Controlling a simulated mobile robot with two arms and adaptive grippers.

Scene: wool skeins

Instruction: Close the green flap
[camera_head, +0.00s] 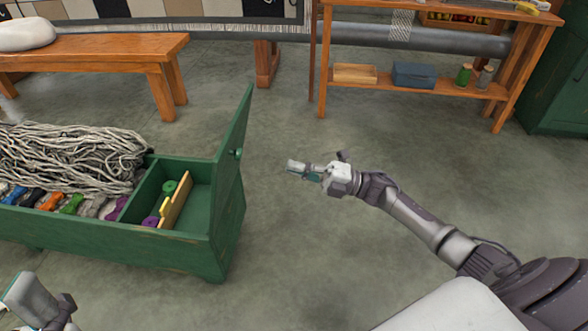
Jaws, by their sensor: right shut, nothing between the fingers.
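The green flap (234,140) stands upright, open, at the right end of the green chest (150,245). A small round knob (238,152) is on its right face. My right gripper (292,165) is shut and empty, to the right of the flap and apart from it, with its fingers pointing left toward the knob. My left gripper (28,298) is at the bottom left corner, in front of the chest; it is partly cut off and its fingers do not show clearly.
The chest holds a grey wool heap (75,155), several coloured skeins, and a yellow divider (176,200) beside green and purple skeins. A wooden bench (110,48) and a shelf table (400,90) stand behind. The floor (300,250) around my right gripper is clear.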

